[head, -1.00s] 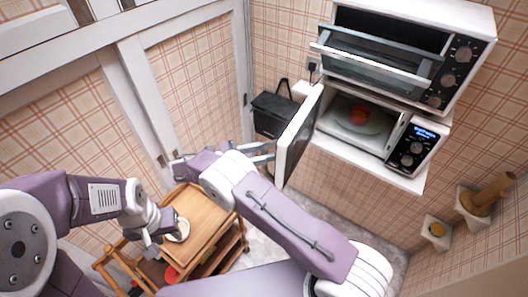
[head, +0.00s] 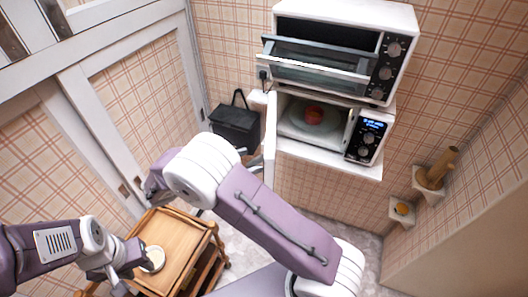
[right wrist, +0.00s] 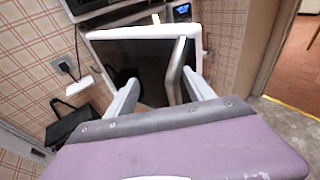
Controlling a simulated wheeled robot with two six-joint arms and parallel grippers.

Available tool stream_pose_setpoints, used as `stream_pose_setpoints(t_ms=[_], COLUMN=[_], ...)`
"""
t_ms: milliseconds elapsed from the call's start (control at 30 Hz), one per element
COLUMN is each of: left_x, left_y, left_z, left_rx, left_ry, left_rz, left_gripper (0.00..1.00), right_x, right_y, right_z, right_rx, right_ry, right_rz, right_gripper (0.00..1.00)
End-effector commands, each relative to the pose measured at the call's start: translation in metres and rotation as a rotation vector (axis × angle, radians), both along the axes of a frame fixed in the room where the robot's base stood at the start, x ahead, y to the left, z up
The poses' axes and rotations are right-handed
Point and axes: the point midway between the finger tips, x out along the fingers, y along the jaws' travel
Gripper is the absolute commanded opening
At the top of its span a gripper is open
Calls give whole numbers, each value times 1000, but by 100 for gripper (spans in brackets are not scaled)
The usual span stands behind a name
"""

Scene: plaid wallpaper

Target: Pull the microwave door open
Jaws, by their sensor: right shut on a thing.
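The white microwave (head: 366,140) stands on a shelf below a toaster oven. Its door (head: 269,135) is open, hinged at the left, and shows almost edge-on in the head view. A red thing (head: 314,115) sits inside on a plate. In the right wrist view the door's dark window (right wrist: 150,68) and its bar handle (right wrist: 178,65) face me. My right gripper (right wrist: 163,92) is shut on the lower part of that handle; the contact is partly hidden. My left gripper (head: 135,262) is low at the left by a pale bowl (head: 153,259); its finger gap is unclear.
The toaster oven (head: 340,30) above has its glass door tilted open. A black bag (head: 236,128) hangs on the wall left of the microwave door. A wooden cart (head: 183,250) carries the bowl. Wall holders (head: 428,180) are at the right. Floor shows below the shelf.

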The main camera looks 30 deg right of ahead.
Motion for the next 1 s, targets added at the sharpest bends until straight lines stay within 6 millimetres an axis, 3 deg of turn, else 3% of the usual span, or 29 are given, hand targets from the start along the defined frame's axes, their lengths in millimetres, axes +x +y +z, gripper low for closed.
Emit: stream_pose_setpoints(t_ms=[33,400,633,667,1000], left_x=[0,0,0,0,0], left_y=[0,0,0,0,0], left_z=[1,-4,-4,-4,7], left_rx=[0,0,0,0,0], left_ry=[0,0,0,0,0], left_rz=[0,0,0,0,0], left_gripper=[36,36,36,36,36], right_x=[-27,-49,-49,-15,-5], right_y=[-14,-35,-35,-19,4], right_z=[68,87,88,12,12], right_rx=[-215,-214,-213,98,97], right_ry=[-29,-31,-34,-11,-9], right_rz=[-103,-101,-100,47,50], right_gripper=[35,35,35,35,35])
